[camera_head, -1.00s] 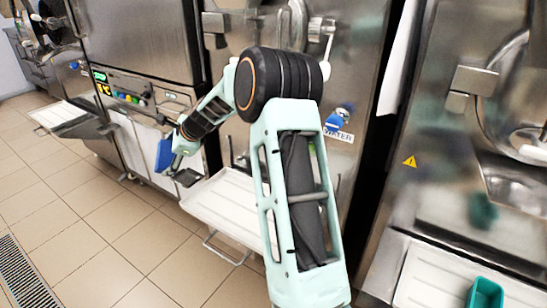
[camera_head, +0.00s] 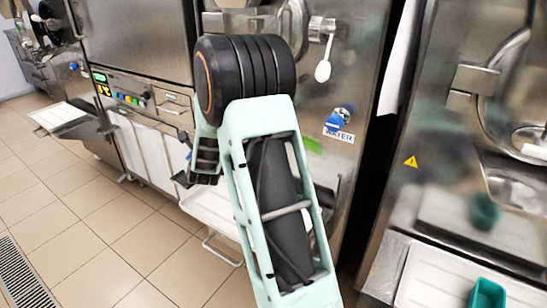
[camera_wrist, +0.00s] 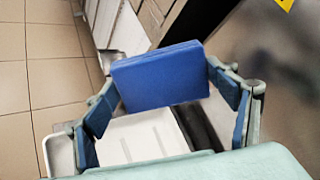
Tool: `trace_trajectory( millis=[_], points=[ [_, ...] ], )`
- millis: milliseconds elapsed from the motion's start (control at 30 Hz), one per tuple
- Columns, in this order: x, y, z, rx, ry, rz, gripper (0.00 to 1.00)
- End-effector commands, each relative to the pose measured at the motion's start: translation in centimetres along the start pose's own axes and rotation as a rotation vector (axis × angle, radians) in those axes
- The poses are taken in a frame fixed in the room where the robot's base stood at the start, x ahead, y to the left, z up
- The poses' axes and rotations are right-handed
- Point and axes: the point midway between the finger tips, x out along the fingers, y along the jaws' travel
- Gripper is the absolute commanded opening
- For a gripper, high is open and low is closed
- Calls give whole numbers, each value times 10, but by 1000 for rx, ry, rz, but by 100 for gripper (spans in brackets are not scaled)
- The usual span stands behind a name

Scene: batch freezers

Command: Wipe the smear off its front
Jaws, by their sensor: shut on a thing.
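A bright green smear (camera_head: 313,146) shows on the steel front of the middle machine (camera_head: 362,75), just below the WATER label and blue knob. My arm crosses in front of this machine and partly covers the area around the smear. In the wrist view my gripper (camera_wrist: 160,80) is shut on a flat blue block (camera_wrist: 160,76), like a sponge or pad, held between its two blue-padded fingers. In the head view my gripper is mostly hidden behind my arm, left of the smear. The blue block is apart from the machine front, above a white tray (camera_wrist: 140,138).
The white tray (camera_head: 208,209) juts out low from the middle machine. A white-knobbed lever (camera_head: 323,70) hangs above the label. At right stands another machine with a yellow warning sign (camera_head: 411,161) and a teal container (camera_head: 486,293). Tiled floor (camera_head: 120,220) is free at left.

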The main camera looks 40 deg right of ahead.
Motion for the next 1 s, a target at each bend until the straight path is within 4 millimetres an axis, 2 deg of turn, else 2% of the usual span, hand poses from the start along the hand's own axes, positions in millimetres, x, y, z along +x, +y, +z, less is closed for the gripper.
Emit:
trace_trajectory(
  millis=[67, 267, 433, 500, 633, 800, 1000],
  points=[
    [-7, -6, -13, 30, 29, -89, 56],
    [-41, -48, -68, 123, 145, -409, 56],
    [-96, -89, -116, 166, 254, -681, 56],
    [-117, -102, -129, 174, 285, -759, 56],
    [-145, -115, -143, 178, 321, -842, 56],
    [-156, -123, -149, 178, 336, -877, 56],
    [-147, -137, -154, 178, 337, -879, 56]
  ],
)
